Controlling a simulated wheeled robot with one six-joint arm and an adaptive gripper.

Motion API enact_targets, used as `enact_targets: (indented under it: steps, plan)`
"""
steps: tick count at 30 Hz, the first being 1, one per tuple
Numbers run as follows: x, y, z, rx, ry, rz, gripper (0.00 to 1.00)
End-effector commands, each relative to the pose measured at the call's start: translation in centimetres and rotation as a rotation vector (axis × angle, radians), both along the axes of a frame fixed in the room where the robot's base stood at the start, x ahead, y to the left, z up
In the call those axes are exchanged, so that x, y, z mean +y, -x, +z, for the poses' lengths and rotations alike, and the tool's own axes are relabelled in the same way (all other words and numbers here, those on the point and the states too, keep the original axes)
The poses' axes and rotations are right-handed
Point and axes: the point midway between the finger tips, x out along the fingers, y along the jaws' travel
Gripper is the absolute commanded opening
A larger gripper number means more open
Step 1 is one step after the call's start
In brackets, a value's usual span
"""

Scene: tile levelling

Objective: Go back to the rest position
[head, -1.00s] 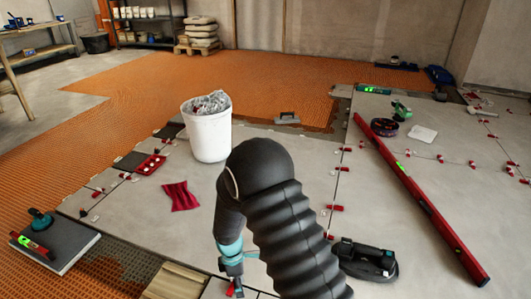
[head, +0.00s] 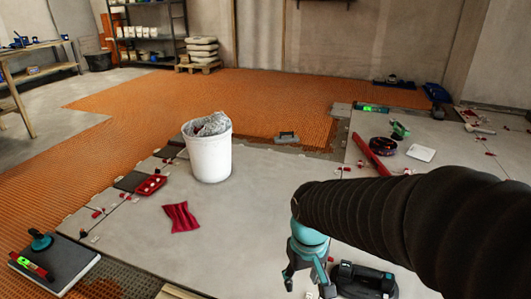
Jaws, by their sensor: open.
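My gripper (head: 307,283) is in the head view at the bottom, right of centre, at the end of my arm. It points down over the grey tiles (head: 250,215). Its fingers are apart, with nothing seen between them. A black and teal tool (head: 362,281) lies on the tiles just right of my gripper. I cannot tell whether they touch. My black ribbed arm crosses the right side of the picture and hides part of the long red level (head: 370,155).
A white bucket (head: 209,155) stands on the tiles at centre left. A red cloth (head: 181,217) and a red tray (head: 150,184) lie near it. A loose tile (head: 55,268) with a suction cup and small level lies at lower left. Orange matting (head: 270,98) spreads behind.

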Motion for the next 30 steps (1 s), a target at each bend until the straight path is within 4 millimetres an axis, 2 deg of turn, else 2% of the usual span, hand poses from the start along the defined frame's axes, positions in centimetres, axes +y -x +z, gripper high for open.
enact_targets:
  steps: [1,9,18,23,29,30]
  plan:
    - [-0.8,0.7,1.4,-0.029,-0.008,-0.034,0.51]
    - [-4.2,4.3,6.7,-0.186,-0.042,-0.144,0.51]
    - [-6.9,6.9,12.1,-0.388,-0.065,-0.238,0.51]
    - [-7.5,7.3,13.7,-0.441,-0.067,-0.269,0.51]
    - [-7.8,7.3,13.7,-0.44,-0.064,-0.28,0.51]
    - [-7.8,7.3,13.7,-0.44,-0.064,-0.28,0.42]
